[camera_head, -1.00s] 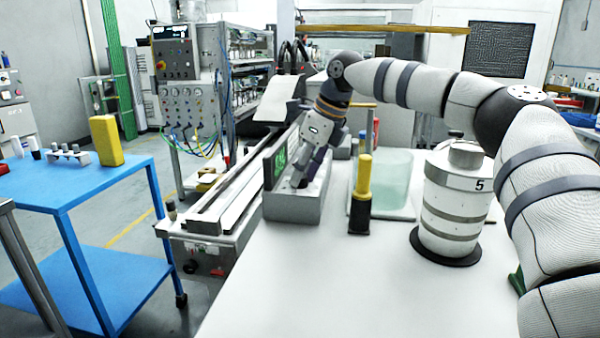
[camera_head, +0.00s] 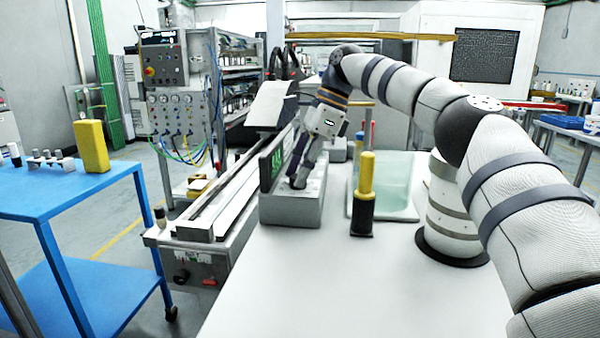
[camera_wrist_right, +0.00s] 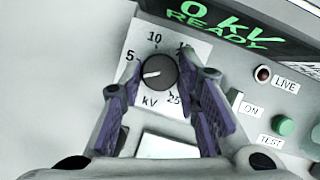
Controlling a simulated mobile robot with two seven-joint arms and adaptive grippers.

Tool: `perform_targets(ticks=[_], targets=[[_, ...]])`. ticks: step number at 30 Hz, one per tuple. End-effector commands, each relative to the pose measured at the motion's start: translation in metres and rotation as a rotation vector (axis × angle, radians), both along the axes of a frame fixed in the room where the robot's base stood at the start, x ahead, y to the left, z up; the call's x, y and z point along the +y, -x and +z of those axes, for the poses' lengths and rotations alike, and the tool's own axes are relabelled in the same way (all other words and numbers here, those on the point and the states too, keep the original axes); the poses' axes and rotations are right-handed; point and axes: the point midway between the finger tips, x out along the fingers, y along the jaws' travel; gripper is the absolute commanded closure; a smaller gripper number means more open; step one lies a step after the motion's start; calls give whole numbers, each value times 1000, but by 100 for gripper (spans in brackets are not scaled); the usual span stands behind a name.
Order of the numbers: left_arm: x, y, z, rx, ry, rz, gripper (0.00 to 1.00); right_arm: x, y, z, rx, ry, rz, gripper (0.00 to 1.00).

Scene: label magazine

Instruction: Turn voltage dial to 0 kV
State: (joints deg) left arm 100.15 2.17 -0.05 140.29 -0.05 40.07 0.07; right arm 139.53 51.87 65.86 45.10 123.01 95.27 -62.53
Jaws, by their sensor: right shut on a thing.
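The voltage dial (camera_wrist_right: 160,73) is a round dark knob on a white scale plate in the right wrist view. Its white mark points left and slightly down, below the 5. The 0 mark is not visible, and a finger covers the lower left of the scale. The display (camera_wrist_right: 215,22) reads "0 kV READY" in green. My right gripper (camera_wrist_right: 160,85) has its purple fingers on either side of the dial and is shut on it. In the head view it reaches down onto the grey control box (camera_head: 292,210), where the dial is hard to make out. My left gripper is not in view.
Right of the dial are the LIVE lamp (camera_wrist_right: 262,74), ON button (camera_wrist_right: 234,97) and green TEST button (camera_wrist_right: 284,126). A yellow and black cylinder (camera_head: 365,190) and a pale green tank (camera_head: 395,180) stand right of the box. The front of the white table (camera_head: 330,300) is clear.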

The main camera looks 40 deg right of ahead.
Motion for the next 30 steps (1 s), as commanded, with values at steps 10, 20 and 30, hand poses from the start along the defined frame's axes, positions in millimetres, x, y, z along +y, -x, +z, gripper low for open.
perform_targets(ticks=[10, 20, 30], targets=[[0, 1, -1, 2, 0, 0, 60, 0, 0, 0, 0, 1, 16, 98], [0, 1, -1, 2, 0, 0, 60, 0, 0, 0, 0, 1, 15, 62], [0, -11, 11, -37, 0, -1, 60, 0, 3, 8, -10, 2, -121, 62]])
